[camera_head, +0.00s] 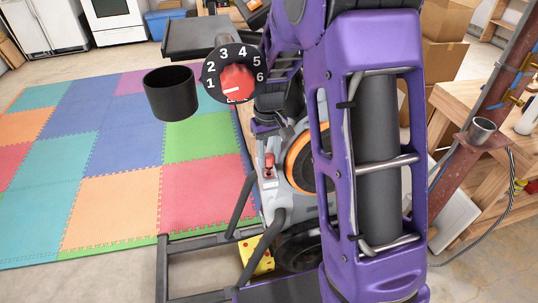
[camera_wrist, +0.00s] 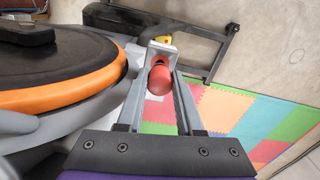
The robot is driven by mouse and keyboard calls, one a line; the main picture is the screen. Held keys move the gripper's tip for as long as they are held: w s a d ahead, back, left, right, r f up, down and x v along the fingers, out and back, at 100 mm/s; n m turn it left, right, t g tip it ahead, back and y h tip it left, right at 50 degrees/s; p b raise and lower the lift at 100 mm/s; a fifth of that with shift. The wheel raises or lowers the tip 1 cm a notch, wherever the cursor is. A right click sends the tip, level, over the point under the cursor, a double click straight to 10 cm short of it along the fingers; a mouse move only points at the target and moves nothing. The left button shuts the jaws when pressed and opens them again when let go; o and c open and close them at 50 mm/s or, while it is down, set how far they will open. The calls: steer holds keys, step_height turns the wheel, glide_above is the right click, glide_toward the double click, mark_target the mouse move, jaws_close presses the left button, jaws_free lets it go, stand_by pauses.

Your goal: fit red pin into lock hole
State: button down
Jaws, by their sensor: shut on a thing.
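The red pin (camera_wrist: 158,80) has a round knob end and sits between the fingertips of my gripper (camera_wrist: 160,68) in the wrist view. The fingers are shut on it. In the head view the red pin (camera_head: 269,160) shows small beside the bike's wheel, at the lower end of my gripper (camera_head: 268,150), which is partly hidden by my arm. A pale grey part of the bike (camera_head: 270,184) lies just below the pin. The lock hole cannot be made out, and I cannot tell whether the pin's lower end is in it.
The bike's orange-rimmed wheel (camera_wrist: 75,90) is close beside my gripper. A numbered dial (camera_head: 234,78) and black cup holder (camera_head: 170,93) stand above. Coloured foam mats (camera_head: 110,180) lie open at left.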

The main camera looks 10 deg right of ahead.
steer(key=shift+f+b, duration=0.75)
steer(key=shift+f, duration=0.5)
steer(key=shift+c, duration=2.4)
jaws_free()
steer(key=shift+r, duration=0.1)
step_height(320, 180, up, 7)
steer(key=shift+r+p, duration=0.2)
steer(key=shift+p, duration=0.35)
steer(key=shift+r, duration=0.1)
